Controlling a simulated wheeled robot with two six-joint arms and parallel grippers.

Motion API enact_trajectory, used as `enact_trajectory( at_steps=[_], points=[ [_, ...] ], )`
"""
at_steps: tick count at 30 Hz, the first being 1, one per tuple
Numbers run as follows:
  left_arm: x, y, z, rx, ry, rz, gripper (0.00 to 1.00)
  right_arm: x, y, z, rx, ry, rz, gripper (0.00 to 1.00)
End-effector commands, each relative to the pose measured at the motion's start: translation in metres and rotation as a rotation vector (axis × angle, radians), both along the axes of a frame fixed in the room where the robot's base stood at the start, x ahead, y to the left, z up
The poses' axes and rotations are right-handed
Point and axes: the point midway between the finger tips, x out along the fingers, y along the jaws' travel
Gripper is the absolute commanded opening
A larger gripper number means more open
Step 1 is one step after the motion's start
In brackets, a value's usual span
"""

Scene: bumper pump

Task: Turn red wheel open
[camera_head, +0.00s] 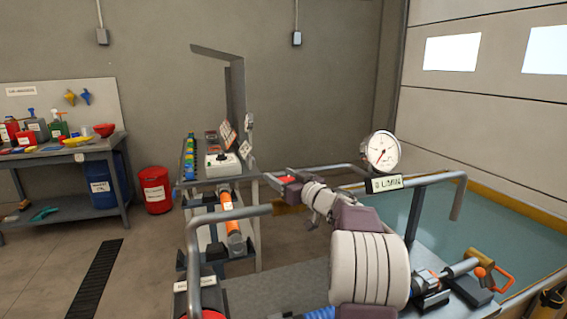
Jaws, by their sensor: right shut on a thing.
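My right gripper (285,181) is small in the view, at the end of my white and purple arm, beside the grey rails of the bench. It is shut on a small red part (288,179). I cannot tell from its shape whether this is the red wheel, as it shows nearly edge-on and is partly covered. Another red round thing (205,315) is cut off by the bottom edge, below a dark block with a white label (192,285). My left gripper is not in view.
A white pressure gauge (381,152) stands above a small display (385,183) behind my arm. Grey bent rails (232,214) surround the bench. A red drum (155,190) and a workbench (60,157) stand farther left.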

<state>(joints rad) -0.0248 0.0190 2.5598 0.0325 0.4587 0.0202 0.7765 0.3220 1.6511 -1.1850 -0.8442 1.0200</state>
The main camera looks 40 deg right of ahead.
Motion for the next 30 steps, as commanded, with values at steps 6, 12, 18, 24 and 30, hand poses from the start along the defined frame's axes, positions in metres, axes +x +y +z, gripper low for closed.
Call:
enact_trajectory(
  at_steps=[6, 12, 18, 24, 30],
  points=[
    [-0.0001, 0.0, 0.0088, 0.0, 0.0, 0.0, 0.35, -0.0004, 0.0015, 0.0017, 0.0, -0.003, 0.066, 0.18],
    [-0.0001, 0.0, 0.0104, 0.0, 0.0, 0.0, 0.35, -0.0008, 0.0026, 0.0003, 0.0, -0.001, 0.09, 0.17],
    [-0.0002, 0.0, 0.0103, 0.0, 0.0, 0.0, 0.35, -0.0008, 0.0028, -0.0002, 0.001, -0.001, 0.093, 0.17],
    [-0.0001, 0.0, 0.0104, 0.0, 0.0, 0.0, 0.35, -0.0008, 0.003, -0.0003, 0.001, 0.0, 0.092, 0.66],
    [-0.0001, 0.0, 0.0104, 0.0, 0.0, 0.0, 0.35, -0.0008, 0.0031, -0.0001, 0.001, -0.001, 0.092, 0.8]
  ],
)
